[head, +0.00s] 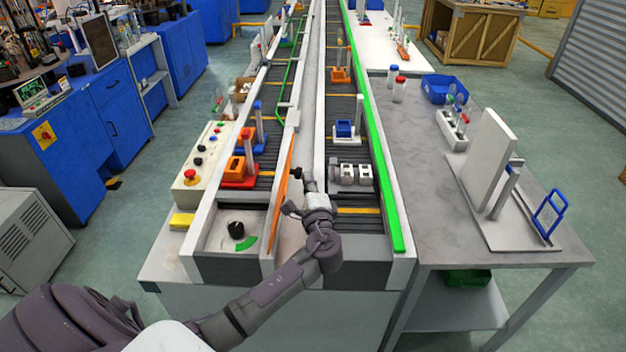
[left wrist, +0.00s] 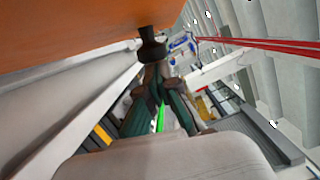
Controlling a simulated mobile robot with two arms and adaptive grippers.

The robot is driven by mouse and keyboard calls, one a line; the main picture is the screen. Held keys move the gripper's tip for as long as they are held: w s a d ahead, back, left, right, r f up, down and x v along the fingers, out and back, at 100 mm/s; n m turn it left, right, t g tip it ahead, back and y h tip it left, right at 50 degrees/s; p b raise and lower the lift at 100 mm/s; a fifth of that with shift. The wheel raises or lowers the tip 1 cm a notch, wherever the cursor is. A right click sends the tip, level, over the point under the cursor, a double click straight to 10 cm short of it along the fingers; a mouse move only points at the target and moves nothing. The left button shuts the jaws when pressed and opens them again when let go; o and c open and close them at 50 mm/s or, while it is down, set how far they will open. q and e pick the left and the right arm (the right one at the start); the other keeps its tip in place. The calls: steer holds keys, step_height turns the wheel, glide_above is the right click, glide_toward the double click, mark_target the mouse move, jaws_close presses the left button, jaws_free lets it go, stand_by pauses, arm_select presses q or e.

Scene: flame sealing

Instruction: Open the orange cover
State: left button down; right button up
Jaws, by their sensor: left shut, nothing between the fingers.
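The orange cover (head: 281,200) shows in the head view as a thin upright panel, seen nearly edge-on, along the divider at the conveyor's near end. A black knob (head: 296,173) sticks out from its right face. In the left wrist view the cover (left wrist: 70,28) fills the top left, with the knob (left wrist: 152,46) at its edge. My left gripper (head: 308,180) is just right of the knob. In the left wrist view its fingers (left wrist: 155,76) are closed together just below the knob; I cannot tell whether they touch it. My right gripper is not in view.
A grey-white part (head: 350,174) lies on the right lane beside my left gripper. The control panel (head: 208,160) stands left of the conveyor. A green rail (head: 384,185) runs along its right side. The grey table (head: 420,190) beyond has clear room near its front.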

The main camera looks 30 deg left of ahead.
arm_select(q)
steer(key=a, duration=0.1)
steer(key=s+a+r+n, duration=0.1)
steer(key=s+a+n, duration=0.1)
steer(key=shift+a+r, duration=0.2)
steer(key=shift+r, duration=0.2)
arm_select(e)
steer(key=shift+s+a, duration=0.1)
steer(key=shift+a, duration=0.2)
